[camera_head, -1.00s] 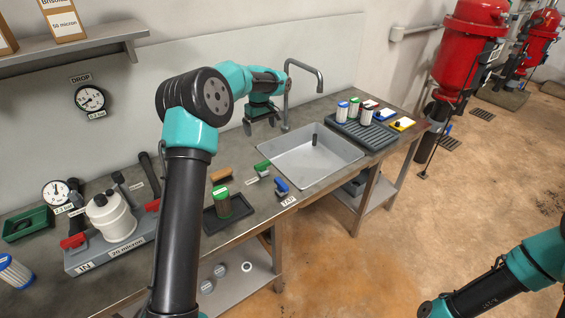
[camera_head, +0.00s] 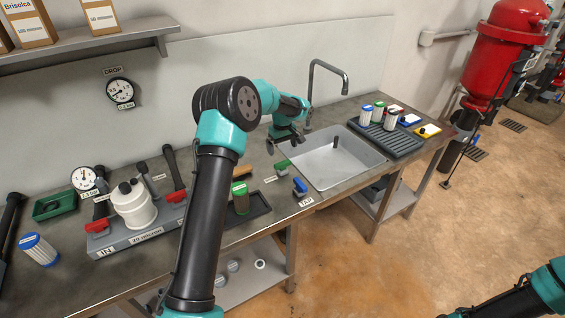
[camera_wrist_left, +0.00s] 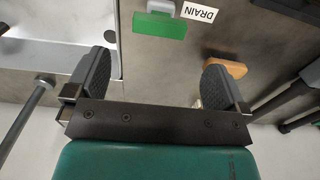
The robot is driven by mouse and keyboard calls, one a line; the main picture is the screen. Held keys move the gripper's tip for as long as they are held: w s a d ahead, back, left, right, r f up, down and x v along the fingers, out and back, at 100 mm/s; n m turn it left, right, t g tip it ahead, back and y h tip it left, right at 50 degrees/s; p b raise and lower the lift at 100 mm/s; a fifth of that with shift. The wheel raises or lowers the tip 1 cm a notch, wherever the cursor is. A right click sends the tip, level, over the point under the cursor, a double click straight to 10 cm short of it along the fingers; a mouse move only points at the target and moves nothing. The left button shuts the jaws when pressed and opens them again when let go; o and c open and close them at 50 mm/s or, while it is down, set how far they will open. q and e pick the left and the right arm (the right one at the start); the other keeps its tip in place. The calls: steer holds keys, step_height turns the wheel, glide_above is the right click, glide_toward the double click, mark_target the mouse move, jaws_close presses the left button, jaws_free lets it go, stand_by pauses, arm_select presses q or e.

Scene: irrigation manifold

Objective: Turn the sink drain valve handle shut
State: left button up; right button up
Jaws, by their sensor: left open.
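The drain valve has a green handle (camera_head: 283,165) on the counter at the left edge of the sink. In the left wrist view the green handle (camera_wrist_left: 160,26) lies crosswise by a grey valve part and the white DRAIN label (camera_wrist_left: 200,13). My left gripper (camera_head: 285,145) is open and empty, above the counter just behind the handle. In the left wrist view its two fingers (camera_wrist_left: 158,72) are wide apart, and the handle is beyond the fingertips, not between them. My right gripper is out of view; only part of that arm shows at lower right.
The blue tap handle (camera_head: 300,186) stands at the counter's front edge. A brown-orange block (camera_wrist_left: 226,67) lies near the right finger. The sink (camera_head: 325,172) and curved faucet (camera_head: 312,85) are right of the gripper. A dark tray (camera_head: 259,209) holds a green-topped cartridge.

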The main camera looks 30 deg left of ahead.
mark_target(283, 162)
arm_select(q)
step_height(283, 162, down, 8)
steer(key=shift+f, duration=0.1)
steer(key=shift+c, duration=0.3)
steer(key=c, duration=0.8)
